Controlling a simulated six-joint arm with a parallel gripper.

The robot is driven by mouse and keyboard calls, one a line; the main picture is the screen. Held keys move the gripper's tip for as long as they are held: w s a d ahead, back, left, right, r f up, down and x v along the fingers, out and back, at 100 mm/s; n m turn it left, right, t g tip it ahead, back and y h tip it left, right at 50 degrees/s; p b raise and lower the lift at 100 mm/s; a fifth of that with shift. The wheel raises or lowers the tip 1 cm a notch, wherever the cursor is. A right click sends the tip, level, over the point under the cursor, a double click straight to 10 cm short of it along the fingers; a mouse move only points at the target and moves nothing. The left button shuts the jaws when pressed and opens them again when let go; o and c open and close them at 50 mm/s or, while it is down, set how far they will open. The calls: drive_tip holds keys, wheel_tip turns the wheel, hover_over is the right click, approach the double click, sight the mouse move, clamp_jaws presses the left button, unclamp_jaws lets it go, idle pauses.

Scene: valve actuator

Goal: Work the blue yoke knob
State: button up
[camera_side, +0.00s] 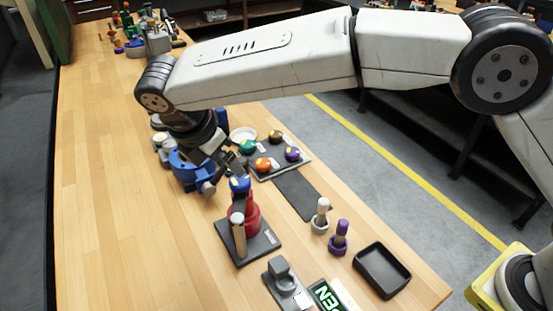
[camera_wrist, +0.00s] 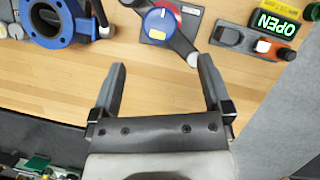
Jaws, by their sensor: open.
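The blue yoke knob (camera_side: 240,184) tops a red actuator body (camera_side: 252,216) on a dark base plate (camera_side: 256,248) in the side view. In the wrist view, the knob (camera_wrist: 160,24) is a round blue cap with a white mark and a yellow patch, ringed in red. A dark arm with a pale end (camera_wrist: 193,59) reaches out beside it. My gripper (camera_wrist: 162,64) is open and empty, its two fingers pointing toward the knob, which lies beyond the fingertips. In the side view the fingers are small and hard to make out close to the knob.
A blue flanged valve body (camera_side: 190,172) stands left of the knob. A tray of coloured knobs (camera_side: 299,160) lies behind. Cream (camera_side: 320,215) and purple (camera_side: 340,238) pegs, a black bin (camera_side: 382,270) and a lit OPEN sign (camera_side: 326,295) are to the right. The left tabletop is clear.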

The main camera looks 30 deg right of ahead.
sight(238, 180)
drive_tip(key=shift+x, duration=3.9)
drive_tip(key=c, duration=1.3)
